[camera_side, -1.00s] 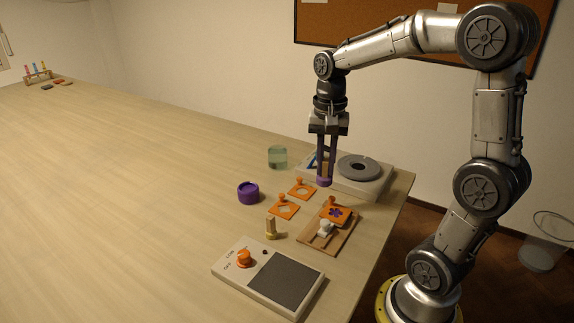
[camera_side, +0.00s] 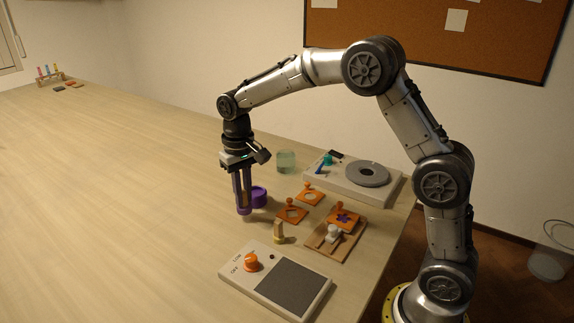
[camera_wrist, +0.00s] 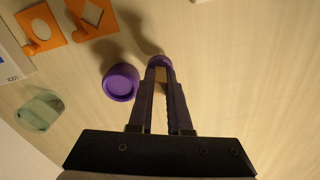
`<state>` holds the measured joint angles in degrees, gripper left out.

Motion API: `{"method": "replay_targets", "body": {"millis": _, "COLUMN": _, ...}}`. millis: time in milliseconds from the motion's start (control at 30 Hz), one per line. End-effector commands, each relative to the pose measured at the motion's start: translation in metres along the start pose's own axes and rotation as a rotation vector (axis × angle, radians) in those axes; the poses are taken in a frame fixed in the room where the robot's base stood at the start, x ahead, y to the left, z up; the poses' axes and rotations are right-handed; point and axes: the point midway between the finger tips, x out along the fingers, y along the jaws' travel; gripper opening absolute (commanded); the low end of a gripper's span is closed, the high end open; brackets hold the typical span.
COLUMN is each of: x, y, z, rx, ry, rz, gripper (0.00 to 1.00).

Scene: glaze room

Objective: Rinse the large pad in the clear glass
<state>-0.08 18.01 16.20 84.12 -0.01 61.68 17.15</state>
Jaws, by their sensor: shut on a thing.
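My gripper (camera_side: 243,209) is shut on the large pad, whose purple end (camera_wrist: 160,61) and wooden handle (camera_wrist: 160,75) show between the fingers in the wrist view. The pad hangs upright, its purple end down; I cannot tell whether it touches the table. The clear glass (camera_side: 286,162) stands behind and to the right of my gripper, well apart from it; it also shows at the left of the wrist view (camera_wrist: 40,110). A round purple pot (camera_side: 260,197) stands close beside my gripper, and the wrist view shows it left of the fingers (camera_wrist: 120,82).
Orange stencils with knobs (camera_side: 292,215) lie right of the pot. A second pad with a yellow end (camera_side: 279,234) stands nearer. A wooden board (camera_side: 330,246), a switch box (camera_side: 275,282) and a turntable unit (camera_side: 392,185) lie around.

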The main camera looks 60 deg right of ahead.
Motion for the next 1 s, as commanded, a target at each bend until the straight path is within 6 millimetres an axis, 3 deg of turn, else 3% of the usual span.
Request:
{"method": "replay_targets", "body": {"millis": 367, "x": -0.003, "y": 0.001, "z": 0.002, "rx": -0.043, "ry": 0.021, "rz": 0.002, "gripper": 0.00}}
{"method": "replay_targets", "body": {"millis": 533, "x": -0.026, "y": 0.009, "z": -0.016, "rx": -0.154, "ry": 0.046, "rz": 0.005, "gripper": 0.00}}
{"method": "replay_targets", "body": {"millis": 733, "x": -0.057, "y": 0.058, "z": -0.054, "rx": -0.188, "ry": 0.065, "rz": 0.008, "gripper": 0.00}}
{"method": "replay_targets", "body": {"millis": 1000, "x": -0.090, "y": 0.155, "z": -0.093, "rx": -0.110, "ry": 0.090, "rz": 0.015, "gripper": 0.00}}
